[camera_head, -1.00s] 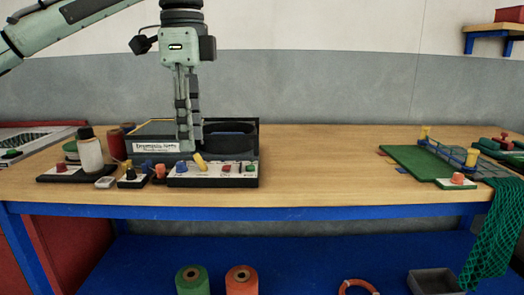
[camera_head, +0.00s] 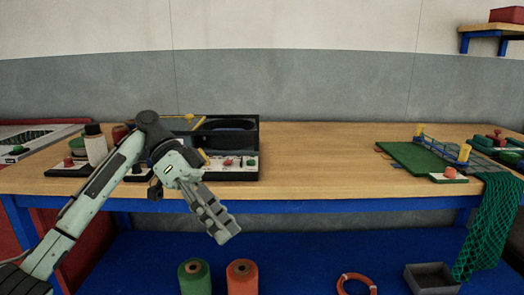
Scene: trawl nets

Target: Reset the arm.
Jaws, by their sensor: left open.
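My left arm comes in from the lower left and bends at an elbow over the workbench's left part. My left gripper (camera_head: 226,233) points down and to the right, in front of the bench's blue front edge. It is open, with nothing seen between its fingers. The arm hides part of the black box (camera_head: 255,133) and of the control panel (camera_head: 240,170) in front of it. My right gripper is not in view.
A white bottle (camera_head: 96,148) stands left of the arm. Green (camera_head: 194,277) and orange (camera_head: 242,277) spools stand on the blue lower shelf below the gripper. A green board (camera_head: 410,157) lies at right, with a green net (camera_head: 488,225) hanging. The bench middle (camera_head: 320,160) is clear.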

